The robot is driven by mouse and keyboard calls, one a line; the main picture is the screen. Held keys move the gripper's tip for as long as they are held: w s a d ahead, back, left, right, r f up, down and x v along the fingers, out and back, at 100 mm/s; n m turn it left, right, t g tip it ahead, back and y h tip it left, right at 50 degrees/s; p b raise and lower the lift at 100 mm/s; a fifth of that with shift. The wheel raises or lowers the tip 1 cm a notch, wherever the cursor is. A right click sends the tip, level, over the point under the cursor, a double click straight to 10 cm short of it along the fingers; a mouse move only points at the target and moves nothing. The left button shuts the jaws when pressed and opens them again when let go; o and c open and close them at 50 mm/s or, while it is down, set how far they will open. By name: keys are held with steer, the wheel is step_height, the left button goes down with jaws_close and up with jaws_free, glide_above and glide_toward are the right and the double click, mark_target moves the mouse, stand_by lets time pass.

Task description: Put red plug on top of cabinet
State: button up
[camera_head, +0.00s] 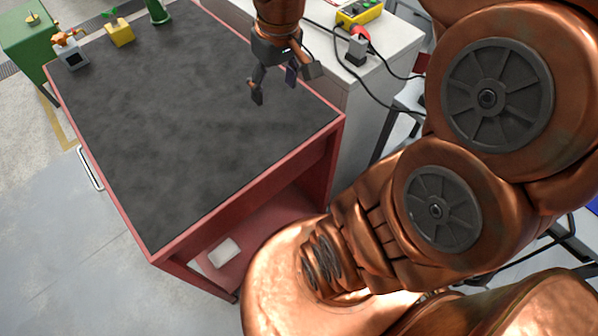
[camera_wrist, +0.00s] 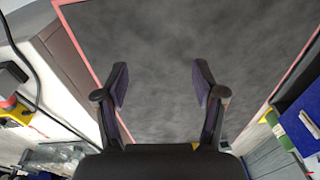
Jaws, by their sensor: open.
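A grey plug-like piece with a red ring, likely the red plug (camera_head: 361,34), stands on the white cabinet top (camera_head: 400,38) in the head view, with a black cable beside it. A red and grey piece (camera_wrist: 8,102) shows at the left edge of the wrist view, probably the same plug. My gripper (camera_head: 278,84) hangs over the dark tabletop of the red cart, left of the plug and apart from it. In the wrist view my gripper (camera_wrist: 160,78) has its fingers spread, with nothing between them.
A yellow box (camera_head: 360,13) lies behind the plug. The red-framed cart top (camera_head: 190,110) is mostly clear; small items, including a yellow pot (camera_head: 120,33) and a grey block (camera_head: 72,58), stand at its far left. A green cabinet (camera_head: 35,42) is beyond. Black cables hang beside the white cabinet.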

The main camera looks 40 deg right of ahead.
steer(key=s+a+f+g, duration=0.1)
steer(key=s+a+f, duration=0.1)
steer(key=s, duration=0.6)
steer(key=s+a+f+g, duration=0.1)
steer(key=s+a+f, duration=0.1)
steer(key=s+a, duration=0.3)
steer(key=shift+s+f+g+h, duration=0.35)
steer(key=shift+s+g+h, duration=0.05)
steer(key=shift+s, duration=1.45)
